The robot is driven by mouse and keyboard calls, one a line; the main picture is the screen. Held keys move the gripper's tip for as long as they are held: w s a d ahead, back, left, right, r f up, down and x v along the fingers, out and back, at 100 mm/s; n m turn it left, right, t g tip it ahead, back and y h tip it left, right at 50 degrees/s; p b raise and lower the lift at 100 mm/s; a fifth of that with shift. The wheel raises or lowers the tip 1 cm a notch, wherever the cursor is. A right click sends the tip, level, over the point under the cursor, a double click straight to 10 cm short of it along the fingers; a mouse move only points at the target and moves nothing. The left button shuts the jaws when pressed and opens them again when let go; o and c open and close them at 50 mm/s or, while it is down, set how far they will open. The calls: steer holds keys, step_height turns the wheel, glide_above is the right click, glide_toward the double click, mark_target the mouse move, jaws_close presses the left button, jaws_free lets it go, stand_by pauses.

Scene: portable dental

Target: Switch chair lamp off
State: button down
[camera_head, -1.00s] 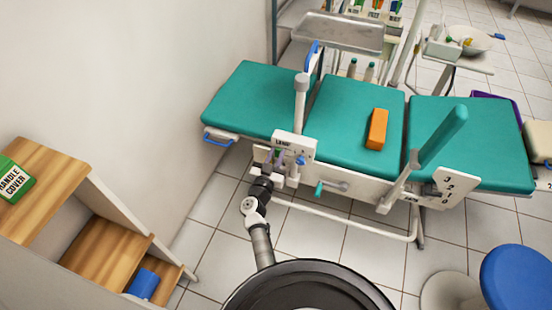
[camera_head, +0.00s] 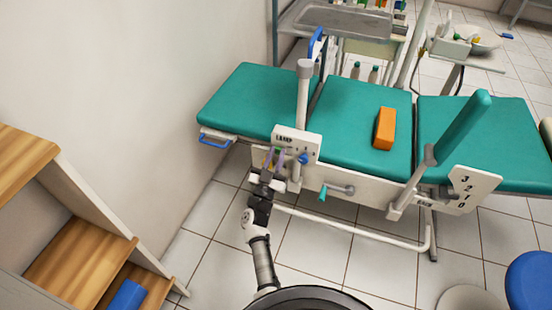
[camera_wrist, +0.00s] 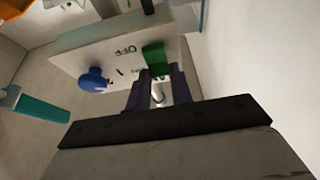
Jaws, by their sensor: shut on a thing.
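The white lamp panel (camera_head: 310,146) is on the near side of the teal dental chair (camera_head: 358,110), below a grey-topped post. In the wrist view the panel (camera_wrist: 112,55) shows upside-down OFF and ON marks. A green switch piece (camera_wrist: 154,58) sits beside OFF, between the purple fingertips of my gripper (camera_wrist: 158,76). My gripper (camera_head: 274,155) is at the panel's left side in the head view, shut on the green switch piece. The fingers partly hide its lower part and the ON mark. A blue knob (camera_wrist: 93,79) is beside it, also in the head view (camera_head: 303,158).
A teal-handled lever (camera_head: 323,193) sticks out right of the panel. A white rail (camera_head: 350,228) runs low along the chair. Wooden steps (camera_head: 80,262) stand at left by the wall. A blue stool (camera_head: 530,283) is at right. Tiled floor is open between.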

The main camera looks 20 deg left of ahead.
steer(key=c, duration=1.2)
jaws_free()
steer(key=shift+c, duration=0.2)
steer(key=v, duration=1.4)
steer(key=shift+p, duration=0.4)
steer(key=shift+w, duration=0.1)
